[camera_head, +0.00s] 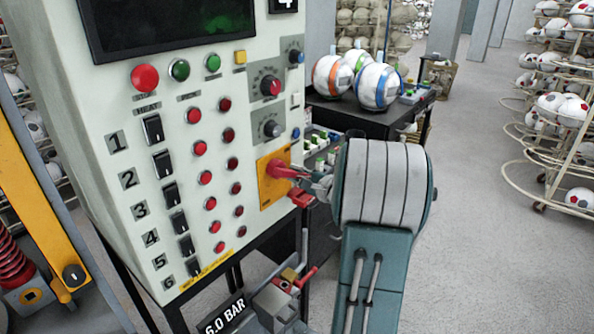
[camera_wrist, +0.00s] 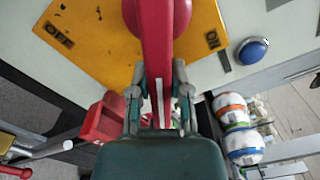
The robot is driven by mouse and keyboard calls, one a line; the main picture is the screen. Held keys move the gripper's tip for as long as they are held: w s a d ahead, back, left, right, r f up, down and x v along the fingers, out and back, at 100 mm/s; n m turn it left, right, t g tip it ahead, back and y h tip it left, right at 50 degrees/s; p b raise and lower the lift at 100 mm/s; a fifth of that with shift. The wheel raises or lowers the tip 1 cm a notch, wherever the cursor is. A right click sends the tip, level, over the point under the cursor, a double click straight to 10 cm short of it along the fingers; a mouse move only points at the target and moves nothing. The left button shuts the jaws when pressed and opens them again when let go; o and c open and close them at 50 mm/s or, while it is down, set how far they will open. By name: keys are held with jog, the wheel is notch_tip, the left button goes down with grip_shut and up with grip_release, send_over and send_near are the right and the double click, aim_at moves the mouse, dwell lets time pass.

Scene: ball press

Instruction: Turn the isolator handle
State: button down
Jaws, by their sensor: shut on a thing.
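The red isolator handle (camera_head: 283,171) sticks out from a yellow plate (camera_head: 266,193) low on the right side of the control panel. In the wrist view the handle (camera_wrist: 157,42) runs down the middle of the picture, between the OFF label (camera_wrist: 59,34) at left and the ON label (camera_wrist: 212,41) at right. My gripper (camera_head: 312,181) is at the handle's outer end. In the wrist view my gripper's fingers (camera_wrist: 159,98) are shut, one on each side of the handle. The handle's tip is partly hidden by my gripper.
The panel (camera_head: 205,60) carries red buttons, numbered black switches and knobs. A red block (camera_head: 301,198) sits just below the handle. A dark cart (camera_head: 352,112) with balls stands behind my arm. A small vise-like fixture (camera_head: 276,300) is below. Open floor lies at right.

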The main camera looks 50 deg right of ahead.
jog(key=m, duration=0.1)
jog(key=a+f+m, duration=0.1)
jog(key=shift+f+m, duration=0.1)
jog(key=shift+m, duration=0.3)
jog(key=m, duration=0.2)
jog(key=a+m, duration=0.1)
jog(key=m, duration=0.1)
jog(key=a+f+m, duration=0.1)
jog(key=m, duration=0.1)
jog(key=shift+s, duration=0.1)
jog(key=shift+a+m, duration=0.3)
jog(key=shift+m, duration=0.5)
jog(key=shift+a+m, duration=0.25)
jog(key=shift+m, duration=0.55)
jog(key=c, duration=0.6)
grip_release()
jog(key=shift+o, duration=0.2)
